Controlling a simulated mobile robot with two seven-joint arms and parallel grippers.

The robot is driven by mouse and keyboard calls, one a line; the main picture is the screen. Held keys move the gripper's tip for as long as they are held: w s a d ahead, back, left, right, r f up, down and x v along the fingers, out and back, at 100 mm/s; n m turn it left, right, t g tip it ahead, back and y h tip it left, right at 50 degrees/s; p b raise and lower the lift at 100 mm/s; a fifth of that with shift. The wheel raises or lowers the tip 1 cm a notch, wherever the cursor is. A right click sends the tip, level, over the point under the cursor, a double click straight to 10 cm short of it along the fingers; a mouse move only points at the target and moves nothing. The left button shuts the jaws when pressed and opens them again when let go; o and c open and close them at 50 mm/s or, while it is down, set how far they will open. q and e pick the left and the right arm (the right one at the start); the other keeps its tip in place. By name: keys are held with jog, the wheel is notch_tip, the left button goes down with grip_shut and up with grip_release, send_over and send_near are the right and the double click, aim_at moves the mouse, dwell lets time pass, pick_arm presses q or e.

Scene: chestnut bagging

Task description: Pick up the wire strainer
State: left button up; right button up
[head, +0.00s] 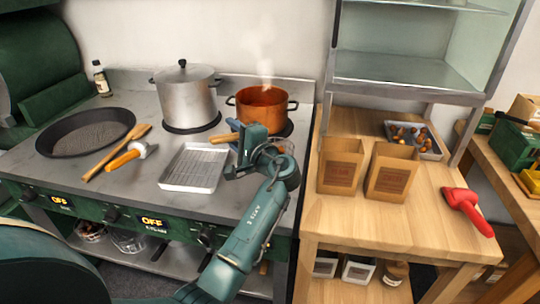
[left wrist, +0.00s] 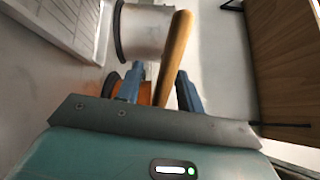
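The wire strainer shows mainly by its wooden handle (head: 222,138), left of my left gripper in the head view, above the stove's back edge of the metal tray. In the left wrist view the handle (left wrist: 176,50) runs between the two blue fingers. My left gripper (head: 250,137) is open around it; a gap shows between the handle and the left finger in the wrist view (left wrist: 160,80). The strainer's mesh bowl is mostly hidden behind my gripper and wrist. My right gripper is not in view.
A copper pot (head: 262,112) steams just behind the gripper, beside a lidded steel pot (head: 186,98). A metal tray (head: 190,178), a dark pan (head: 62,146) and wooden-handled tools lie on the stove. Two paper bags (head: 340,168) stand on the wooden table at right.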

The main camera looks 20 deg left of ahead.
pick_arm(q)
jog(key=shift+c, duration=0.6)
grip_shut()
jog(key=shift+r, duration=0.1)
